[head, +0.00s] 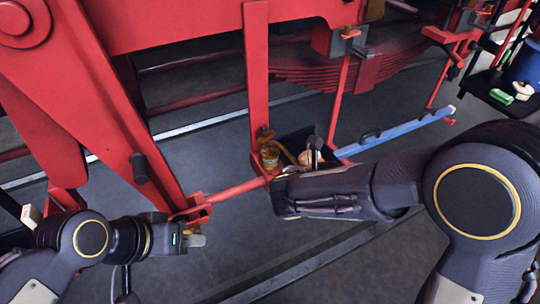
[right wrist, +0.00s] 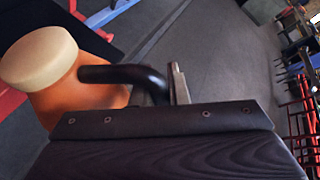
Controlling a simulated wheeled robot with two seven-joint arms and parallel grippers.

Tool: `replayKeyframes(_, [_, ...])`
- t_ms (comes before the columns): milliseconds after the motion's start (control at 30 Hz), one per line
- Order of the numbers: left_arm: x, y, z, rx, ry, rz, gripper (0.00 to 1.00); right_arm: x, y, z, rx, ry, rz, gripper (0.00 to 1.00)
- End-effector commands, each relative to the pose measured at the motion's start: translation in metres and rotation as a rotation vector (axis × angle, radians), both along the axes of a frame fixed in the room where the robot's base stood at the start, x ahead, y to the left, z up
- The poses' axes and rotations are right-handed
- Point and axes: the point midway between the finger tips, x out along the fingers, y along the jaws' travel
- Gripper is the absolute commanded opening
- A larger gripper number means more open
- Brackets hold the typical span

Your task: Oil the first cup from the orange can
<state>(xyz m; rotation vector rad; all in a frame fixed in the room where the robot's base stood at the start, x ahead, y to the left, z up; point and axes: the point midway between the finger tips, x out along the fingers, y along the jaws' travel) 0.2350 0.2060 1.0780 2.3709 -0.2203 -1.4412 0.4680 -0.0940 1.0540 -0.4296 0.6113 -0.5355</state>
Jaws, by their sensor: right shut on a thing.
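The orange can (right wrist: 95,95) has a cream lid and a black handle, and fills the left of the right wrist view. My right gripper (right wrist: 172,88) is shut on its handle. In the head view the can (head: 310,157) is mostly hidden behind my right gripper and arm. A brass cup (head: 269,157) stands just left of the can, at the foot of a red upright, with a brass piece above it that looks like a raised lid. I cannot tell whether the spout touches the cup. My left gripper (head: 194,241) is low at the left, below the red rod's fork; its jaw gap is unclear.
A red rod (head: 237,190) runs between the left fork and the cup. A blue bar (head: 395,132) extends right of the can. A dark shelf (head: 487,83) with small items and a blue container (head: 526,66) stand at the far right. Grey floor lies below.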

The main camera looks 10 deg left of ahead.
Motion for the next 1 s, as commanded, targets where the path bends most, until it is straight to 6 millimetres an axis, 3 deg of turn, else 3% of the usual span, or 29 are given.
replayKeyframes(167, [0.0, 0.0, -0.004, 0.0, 0.001, 0.0, 0.31, 0.0, -0.001, -0.002, 0.009, -0.008, -0.001, 0.0])
replayKeyframes(333, [0.0, 0.0, -0.035, 0.0, 0.001, 0.0, 0.31, -0.003, -0.005, -0.014, 0.117, -0.09, 0.002, 0.0])
replayKeyframes(533, [0.0, 0.0, -0.048, 0.0, 0.001, 0.0, 0.31, -0.003, -0.005, -0.014, 0.193, -0.148, 0.004, 0.0])
replayKeyframes(800, [0.0, 0.0, -0.101, 0.0, 0.001, 0.0, 0.31, 0.001, 0.0, -0.027, 0.382, -0.291, 0.005, 0.0])
replayKeyframes(1000, [0.0, 0.0, -0.108, 0.0, 0.001, 0.0, 0.31, 0.003, 0.002, -0.022, 0.441, -0.336, 0.006, 0.0])
